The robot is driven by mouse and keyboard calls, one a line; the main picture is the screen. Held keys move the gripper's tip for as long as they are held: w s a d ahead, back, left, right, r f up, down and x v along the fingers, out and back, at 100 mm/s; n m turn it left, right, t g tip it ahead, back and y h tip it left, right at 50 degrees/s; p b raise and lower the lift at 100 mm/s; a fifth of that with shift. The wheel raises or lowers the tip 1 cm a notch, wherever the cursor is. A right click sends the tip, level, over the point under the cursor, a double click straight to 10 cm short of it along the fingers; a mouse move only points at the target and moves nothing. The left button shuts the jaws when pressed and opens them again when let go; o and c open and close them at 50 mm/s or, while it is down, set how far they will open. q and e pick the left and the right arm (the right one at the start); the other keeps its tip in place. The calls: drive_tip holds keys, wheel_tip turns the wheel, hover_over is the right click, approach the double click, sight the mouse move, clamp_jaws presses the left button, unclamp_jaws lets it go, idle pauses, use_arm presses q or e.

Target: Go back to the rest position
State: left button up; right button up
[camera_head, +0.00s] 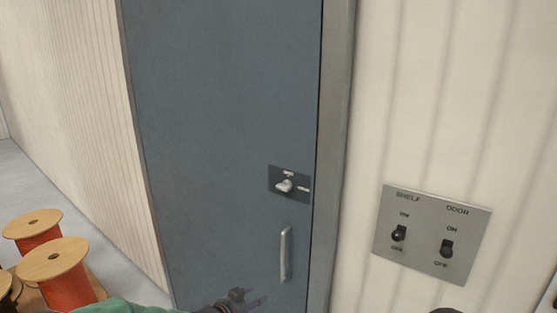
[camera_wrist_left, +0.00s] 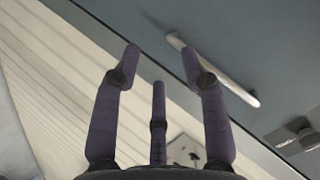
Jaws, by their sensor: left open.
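My left gripper (camera_head: 250,300) shows at the bottom edge of the head view, low in front of the blue-grey door (camera_head: 220,120). It is open and empty. In the left wrist view its purple fingers (camera_wrist_left: 160,62) are spread with nothing between them. The door's upright handle (camera_head: 286,254) is just right of and above the gripper; the handle also shows in the left wrist view (camera_wrist_left: 222,76), beyond the fingers. The gripper appears apart from it. The door looks closed.
A latch (camera_head: 287,186) sits above the handle. A switch panel (camera_head: 432,238) marked SHELF and DOOR is on the right wall. Orange cable reels (camera_head: 55,270) with wooden flanges stand at lower left. Bare grey floor (camera_head: 30,180) lies behind them.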

use_arm(q)
drive_tip(key=s+a+f+n+g+y, duration=0.1)
drive_tip(key=s+f+n+g, duration=0.2)
drive_tip(key=s+f+n, duration=0.6)
drive_tip(key=s+a+f+n+g+y, duration=0.15)
drive_tip(key=s+f+g, duration=0.25)
drive_tip(key=s+f, duration=1.1)
drive_tip(key=s+f+n+g, duration=0.3)
drive_tip(key=s+f+n, duration=0.2)
drive_tip(key=s+f, duration=0.3)
drive_tip(key=shift+s+d, duration=0.35)
drive_tip(key=shift+s, duration=0.6)
drive_tip(key=shift+n, duration=0.25)
